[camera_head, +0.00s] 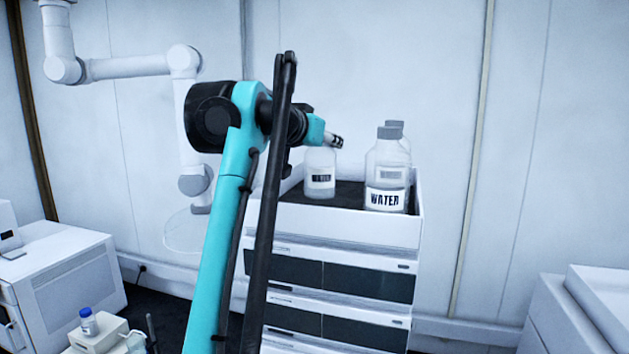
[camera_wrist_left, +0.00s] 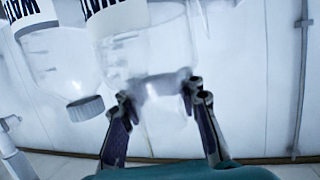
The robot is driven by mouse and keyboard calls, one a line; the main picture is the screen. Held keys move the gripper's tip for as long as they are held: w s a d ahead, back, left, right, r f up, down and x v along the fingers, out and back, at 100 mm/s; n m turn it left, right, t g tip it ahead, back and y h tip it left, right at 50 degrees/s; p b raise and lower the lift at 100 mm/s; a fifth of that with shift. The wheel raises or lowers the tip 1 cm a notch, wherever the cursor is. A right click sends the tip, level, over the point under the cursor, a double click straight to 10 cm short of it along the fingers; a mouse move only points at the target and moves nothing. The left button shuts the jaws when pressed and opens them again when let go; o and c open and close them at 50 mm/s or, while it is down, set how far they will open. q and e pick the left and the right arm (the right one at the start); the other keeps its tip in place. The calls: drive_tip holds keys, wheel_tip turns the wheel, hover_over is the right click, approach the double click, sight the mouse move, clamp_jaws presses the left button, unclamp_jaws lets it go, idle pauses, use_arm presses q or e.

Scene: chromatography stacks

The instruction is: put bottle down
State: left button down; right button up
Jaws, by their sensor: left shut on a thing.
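My left gripper (camera_head: 334,141) reaches over the white tray (camera_head: 350,226) on top of the instrument stack. It is shut on the neck of a clear bottle (camera_head: 320,182) with a black-and-white label. The bottle is upright at the tray's left part; whether its base touches the tray floor I cannot tell. In the left wrist view, which is upside down, the fingers (camera_wrist_left: 160,98) grip the held bottle's (camera_wrist_left: 145,45) neck from both sides. Another bottle (camera_head: 386,175), labelled WATER with a grey cap, stands in the tray's right part. My right gripper is not in view.
A further bottle (camera_head: 398,133) is partly hidden behind the WATER bottle. Dark-fronted modules (camera_head: 367,282) stack below the tray. A white jointed arm (camera_head: 130,67) hangs at upper left. A white box instrument (camera_head: 70,275) stands left, white cabinets (camera_head: 570,315) right. The wall is close behind.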

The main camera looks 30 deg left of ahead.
use_arm(q)
drive_tip(key=w+a+f, duration=0.3)
drive_tip(key=a+f, duration=0.2)
drive_tip(key=f, duration=0.2)
drive_tip(key=shift+w+a+f, duration=0.15)
drive_tip(key=shift+w+f, duration=0.05)
drive_tip(key=shift+f, duration=0.2)
drive_tip(key=c, duration=1.1)
unclamp_jaws()
drive_tip(key=shift+s, duration=0.15)
drive_tip(key=b+v, duration=0.2)
drive_tip(key=v, duration=1)
